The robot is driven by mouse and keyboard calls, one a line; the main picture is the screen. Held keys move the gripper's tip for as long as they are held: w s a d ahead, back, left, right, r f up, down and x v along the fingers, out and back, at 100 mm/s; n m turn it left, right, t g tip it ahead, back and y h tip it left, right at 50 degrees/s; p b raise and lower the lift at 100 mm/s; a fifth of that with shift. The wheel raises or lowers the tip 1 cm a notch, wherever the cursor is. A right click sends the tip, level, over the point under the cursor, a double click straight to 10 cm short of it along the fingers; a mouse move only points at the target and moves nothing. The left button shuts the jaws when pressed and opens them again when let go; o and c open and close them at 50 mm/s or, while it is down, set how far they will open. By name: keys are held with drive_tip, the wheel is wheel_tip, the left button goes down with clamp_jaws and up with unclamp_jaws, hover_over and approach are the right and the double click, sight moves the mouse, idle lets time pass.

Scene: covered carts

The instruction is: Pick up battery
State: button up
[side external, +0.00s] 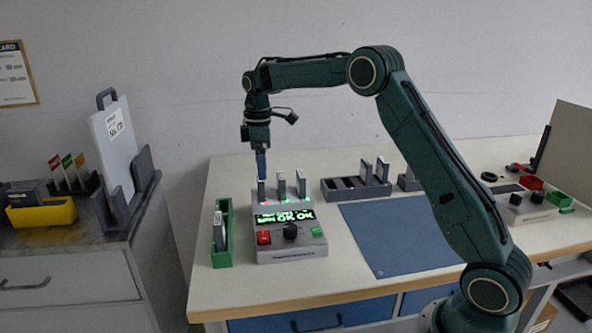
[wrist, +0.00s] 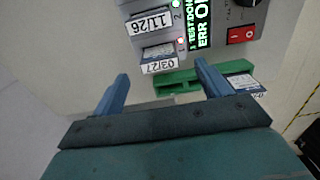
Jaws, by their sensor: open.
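A grey tester (side external: 291,243) with a lit green display stands on the table, and several upright batteries sit in its slots. In the wrist view, the battery in slot 1 (wrist: 158,56) carries the label 03/27 and has a red light beside it. The slot 2 battery (wrist: 150,22) is labelled 11/26, with a green light. My gripper (side external: 261,173) points down over the tester's left end. In the wrist view my open gripper (wrist: 162,76) shows two blue fingers, with the 03/27 battery ahead between them. Nothing is held.
A green tray (side external: 222,255) holding a battery (side external: 219,232) stands left of the tester. A dark slotted rack (side external: 345,190) with upright batteries is behind a blue mat (side external: 395,239). A yellow bin (side external: 42,215) sits on the left cabinet.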

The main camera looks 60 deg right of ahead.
sight(260, 183)
drive_tip(key=shift+f, duration=0.85)
drive_tip(key=shift+w+a+f, duration=0.1)
drive_tip(key=shift+w+f, duration=0.05)
drive_tip(key=shift+f, duration=2.45)
drive_tip(key=c, duration=1.2)
drive_tip(key=shift+o, duration=0.2)
drive_tip(key=shift+r, duration=0.2)
wheel_tip(260, 183, up, 18)
drive_tip(key=shift+f, duration=0.15)
